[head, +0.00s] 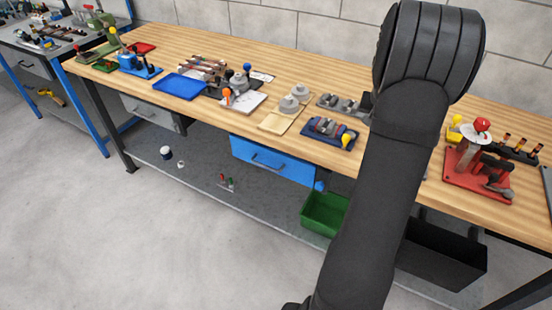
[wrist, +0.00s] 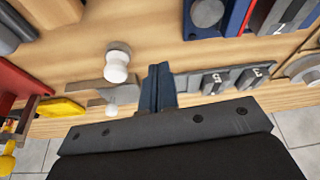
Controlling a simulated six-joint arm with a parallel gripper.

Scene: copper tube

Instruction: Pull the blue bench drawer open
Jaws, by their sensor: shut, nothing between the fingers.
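The blue bench drawer (head: 290,169) hangs under the front edge of the wooden bench in the middle of the head view. It looks shut, and its front carries a dark bar handle (head: 267,163). My gripper (wrist: 157,88) shows in the wrist view with its dark fingers together and nothing between them. It is over the bench top, apart from the drawer. In the head view my arm hides the gripper. The drawer does not show in the wrist view.
The wooden bench top (head: 305,65) carries many tools and fixtures, among them a blue tray (head: 180,86) and a red fixture (head: 462,185). A green bin (head: 322,215) and a black bin (head: 445,255) stand below the bench. The floor in front of the drawer is clear.

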